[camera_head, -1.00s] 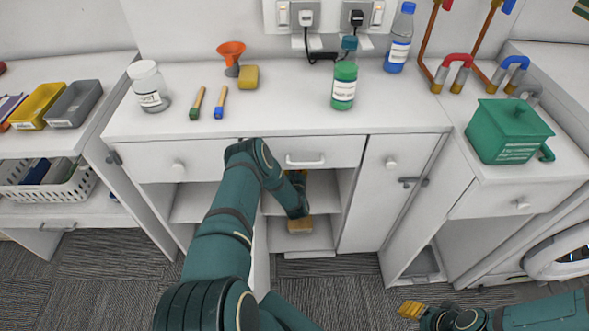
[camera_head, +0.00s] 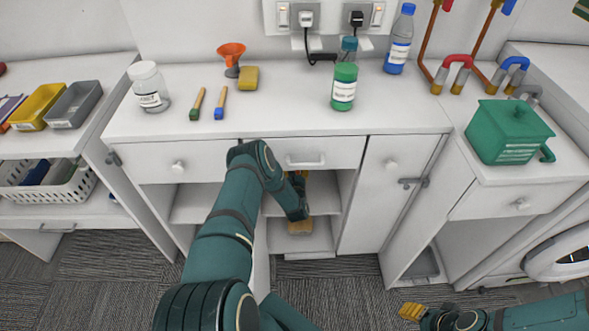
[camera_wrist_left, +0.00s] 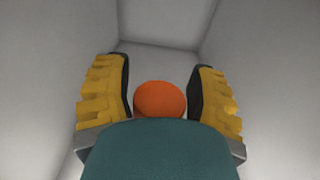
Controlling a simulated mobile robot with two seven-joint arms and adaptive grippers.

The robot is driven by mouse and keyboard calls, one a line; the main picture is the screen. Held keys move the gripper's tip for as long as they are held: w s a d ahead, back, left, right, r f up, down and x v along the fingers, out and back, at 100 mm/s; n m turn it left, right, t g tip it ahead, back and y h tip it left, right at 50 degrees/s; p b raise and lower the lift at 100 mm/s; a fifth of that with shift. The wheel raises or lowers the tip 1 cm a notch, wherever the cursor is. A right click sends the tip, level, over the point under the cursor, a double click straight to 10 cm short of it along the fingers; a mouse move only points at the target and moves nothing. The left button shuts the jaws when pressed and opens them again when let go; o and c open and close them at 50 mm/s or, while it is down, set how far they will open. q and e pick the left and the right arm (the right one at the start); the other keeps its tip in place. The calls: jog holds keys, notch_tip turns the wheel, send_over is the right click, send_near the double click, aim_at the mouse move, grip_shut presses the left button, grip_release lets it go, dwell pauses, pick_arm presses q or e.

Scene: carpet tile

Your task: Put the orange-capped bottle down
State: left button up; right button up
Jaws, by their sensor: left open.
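The orange-capped bottle shows in the left wrist view only as its round orange cap (camera_wrist_left: 159,97), between my two yellow fingers. The lower part of that view is covered by a teal part of my arm, and the bottle's body is hidden. My left gripper (camera_wrist_left: 158,65) is open, with a gap visible on each side of the cap. In the head view my left gripper (camera_head: 298,179) is inside the open cabinet compartment under the middle drawer, partly hidden by my arm. My right gripper (camera_head: 411,311) is at the lower right, away from the cabinet; its finger opening is unclear.
The compartment walls (camera_wrist_left: 265,80) stand close on both sides. On the counter stand a green bottle (camera_head: 344,82), a blue bottle (camera_head: 400,40) and a white jar (camera_head: 150,88). A teal box (camera_head: 508,132) sits right.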

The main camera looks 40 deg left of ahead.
pick_arm(q)
jog(key=f+p+v, duration=0.1)
jog(key=p+v, duration=0.1)
jog(key=v, duration=1)
jog(key=d+r+m+g+h, duration=0.4)
jog(key=d+m+h, duration=0.7)
jog(key=d+m, duration=0.9)
jog(key=s+d+r+m+g+h, duration=0.2)
jog(key=s+d+r+m+g, duration=0.2)
jog(key=s+m, duration=0.5)
jog(key=s+d+r+m+g+h, duration=0.2)
jog(key=s+d+r+m+g, duration=0.1)
jog(key=s+m, duration=0.6)
jog(key=d+r+m, duration=0.1)
jog(key=d+m, duration=0.1)
jog(key=m, duration=0.2)
jog(key=shift+d+r+g, duration=0.15)
jog(key=shift+r+g, duration=0.25)
